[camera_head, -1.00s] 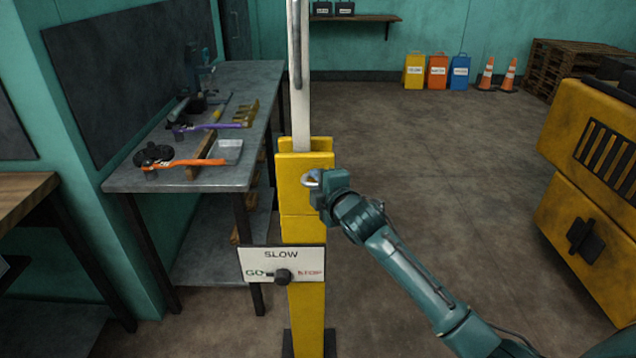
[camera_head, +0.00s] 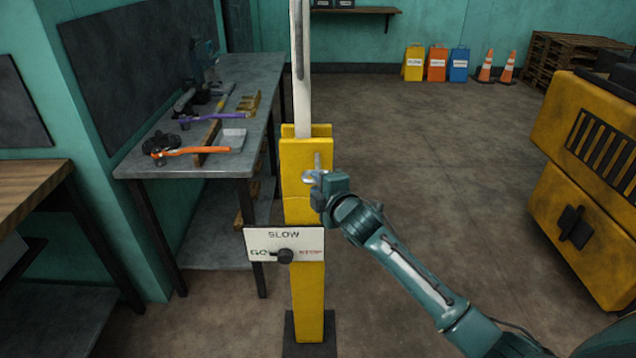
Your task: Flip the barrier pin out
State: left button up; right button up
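The yellow barrier post (camera_head: 303,215) stands upright in the middle, with the white barrier arm (camera_head: 301,80) raised in its top. A small grey metal pin (camera_head: 317,161) shows near the top of the post's front, just above my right gripper (camera_head: 316,181). A pale metal piece at the fingertips may be part of the pin; I cannot tell. My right gripper comes in from the lower right, its tip at the post face. Its fingers are too small and covered to show whether they are closed on the pin. My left gripper is out of view.
A sign plate (camera_head: 284,243) with a dark knob sits lower on the post. A grey workbench (camera_head: 190,167) with tools stands left. A yellow forklift body (camera_head: 580,190) is at right. Open floor lies behind the post, with cones (camera_head: 506,68) at the back.

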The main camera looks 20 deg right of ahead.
jog(key=shift+o, duration=0.9)
jog(key=shift+r, duration=0.2)
jog(key=v, duration=1.3)
jog(key=shift+b, duration=0.3)
